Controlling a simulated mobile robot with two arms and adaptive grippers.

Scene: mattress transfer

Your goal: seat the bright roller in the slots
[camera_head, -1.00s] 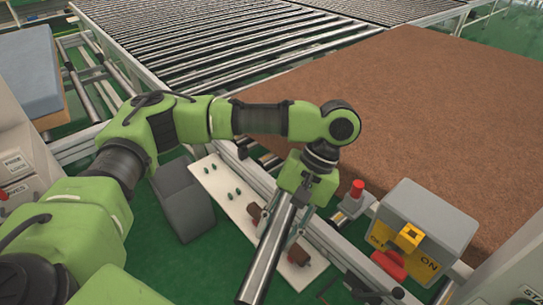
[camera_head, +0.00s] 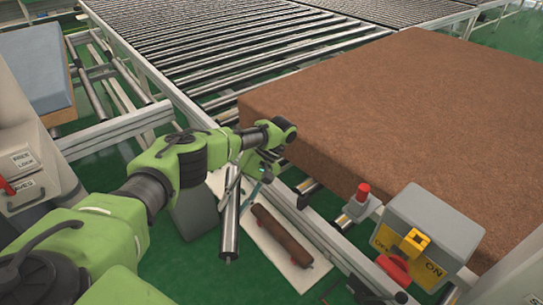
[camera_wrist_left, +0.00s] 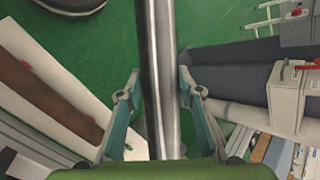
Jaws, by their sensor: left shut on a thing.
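My left gripper (camera_head: 252,172) is shut on the bright roller (camera_head: 231,222), a shiny metal bar. The roller hangs steeply tilted, its lower end near the green floor, left of the white board's middle. In the left wrist view the roller (camera_wrist_left: 155,70) runs lengthwise between the fingers of my left gripper (camera_wrist_left: 158,92). A rusty brown roller (camera_head: 281,234) lies on the white board (camera_head: 270,254); it also shows in the left wrist view (camera_wrist_left: 45,95). The slots cannot be made out; the conveyor side rail (camera_head: 322,232) is beside the board. My right gripper is not in view.
A brown mattress (camera_head: 400,100) covers the near conveyor. A grey control box (camera_head: 435,220) with a yellow panel and a red button post (camera_head: 361,198) stand at the rail on the right. Empty conveyor rollers (camera_head: 250,45) lie behind. A grey bin (camera_head: 195,212) stands left of the board.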

